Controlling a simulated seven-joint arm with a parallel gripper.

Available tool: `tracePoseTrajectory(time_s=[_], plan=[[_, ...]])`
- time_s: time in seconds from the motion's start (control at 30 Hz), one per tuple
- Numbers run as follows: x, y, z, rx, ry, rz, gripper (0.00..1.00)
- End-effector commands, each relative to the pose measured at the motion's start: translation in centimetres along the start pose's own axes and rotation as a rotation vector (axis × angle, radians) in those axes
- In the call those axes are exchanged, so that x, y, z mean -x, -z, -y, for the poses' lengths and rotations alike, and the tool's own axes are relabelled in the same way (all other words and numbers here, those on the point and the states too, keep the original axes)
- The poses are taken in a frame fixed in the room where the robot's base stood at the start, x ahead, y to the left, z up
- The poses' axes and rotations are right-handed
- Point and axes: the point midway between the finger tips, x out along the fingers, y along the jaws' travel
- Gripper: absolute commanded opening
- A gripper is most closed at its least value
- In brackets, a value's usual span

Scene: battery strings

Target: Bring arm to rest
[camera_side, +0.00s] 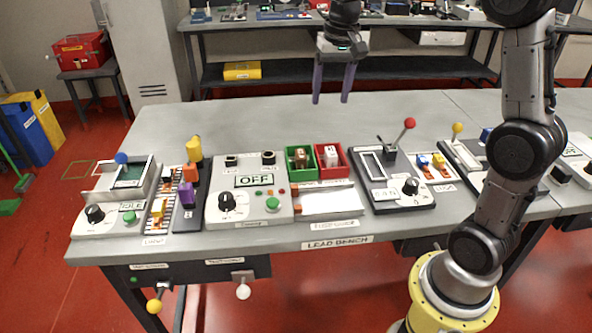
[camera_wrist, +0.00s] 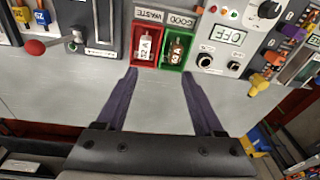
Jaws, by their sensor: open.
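My gripper (camera_side: 332,84) hangs above the back part of the grey bench, fingers down, apart and empty. In the wrist view its two purple fingers (camera_wrist: 162,95) are spread with nothing between them. The green bin (camera_side: 291,170) and the red bin (camera_side: 345,172) stand side by side on the bench, in front of and below the gripper. In the wrist view the red bin is labelled WASTE and the green bin GOOD. A white battery (camera_wrist: 147,47) is in the red bin and a brown battery (camera_wrist: 176,50) is in the green bin.
A tester (camera_side: 249,206) reading OFF stands left of the bins' front. A device with a red-knobbed lever (camera_side: 409,124) stands to the right. Coloured blocks (camera_side: 187,192) sit on a rack at left. The bench behind the devices (camera_side: 240,125) is clear.

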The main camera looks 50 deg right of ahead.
Motion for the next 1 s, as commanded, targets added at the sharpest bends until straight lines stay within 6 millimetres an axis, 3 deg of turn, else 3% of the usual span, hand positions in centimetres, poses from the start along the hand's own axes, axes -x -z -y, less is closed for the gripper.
tracePoseTrajectory(time_s=[0.03,0.1,0.3,0.47,0.6,0.7,0.83,1.0], plan=[[1.9,-2.0,0.4,0.035,0.020,-0.035,0.70],[3.6,-4.7,0.7,0.084,0.043,-0.073,0.70],[6.3,-12.4,-0.2,0.247,0.108,-0.180,0.70],[6.0,-18.4,-2.0,0.394,0.154,-0.261,0.70],[3.9,-22.6,-3.9,0.519,0.179,-0.315,0.70],[2.0,-24.2,-4.9,0.582,0.178,-0.330,0.70],[0.0,-25.0,-5.5,0.640,0.161,-0.318,0.70],[0.2,-24.6,-5.2,0.675,0.161,-0.337,0.70]])
